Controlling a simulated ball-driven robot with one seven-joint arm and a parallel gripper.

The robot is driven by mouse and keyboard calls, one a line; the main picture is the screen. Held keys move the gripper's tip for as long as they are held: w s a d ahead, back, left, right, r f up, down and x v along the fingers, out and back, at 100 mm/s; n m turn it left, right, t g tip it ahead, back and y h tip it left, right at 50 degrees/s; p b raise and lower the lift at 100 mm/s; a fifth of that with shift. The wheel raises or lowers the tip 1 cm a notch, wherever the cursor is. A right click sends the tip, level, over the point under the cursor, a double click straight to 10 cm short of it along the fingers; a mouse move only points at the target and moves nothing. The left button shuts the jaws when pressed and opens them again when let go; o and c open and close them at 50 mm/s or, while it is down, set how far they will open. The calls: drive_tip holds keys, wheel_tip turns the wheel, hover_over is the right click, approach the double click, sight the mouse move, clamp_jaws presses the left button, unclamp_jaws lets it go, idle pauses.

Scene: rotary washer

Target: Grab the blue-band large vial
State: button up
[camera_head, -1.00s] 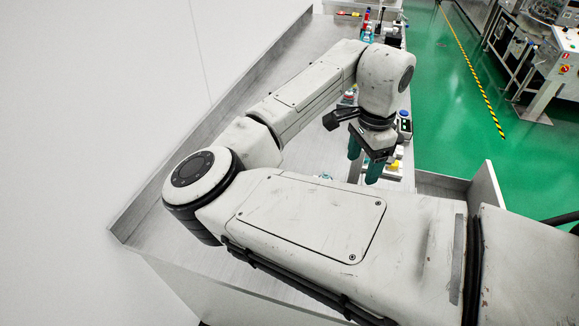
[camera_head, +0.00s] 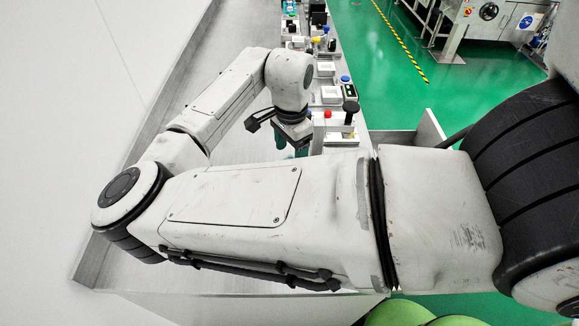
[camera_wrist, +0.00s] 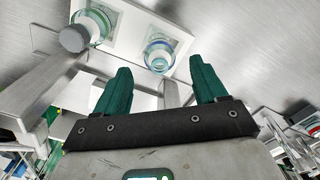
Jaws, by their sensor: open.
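In the wrist view, a round clear vial with a blue band (camera_wrist: 160,55) stands on a white plate, near the space between my fingertips. The blue-banded vial appears beyond the fingertips and nearer the right one; the exact gap is hard to judge. In the head view my gripper (camera_head: 291,148) is low over the bench, partly hidden by my arm. I cannot make out the vials there.
A row of small devices runs along the bench's right edge, including a box with a blue knob (camera_head: 345,79) and one with a red button (camera_head: 328,115). A black-topped post (camera_head: 350,108) stands beside them. The bench's left strip (camera_head: 215,50) is clear.

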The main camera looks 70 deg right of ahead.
wheel_tip(320, 180, down, 4)
drive_tip(key=shift+f+p, duration=0.1)
drive_tip(key=shift+p, duration=0.2)
drive_tip(key=shift+c, duration=0.2)
drive_tip(key=c, duration=1.1)
drive_tip(key=shift+r, duration=0.2)
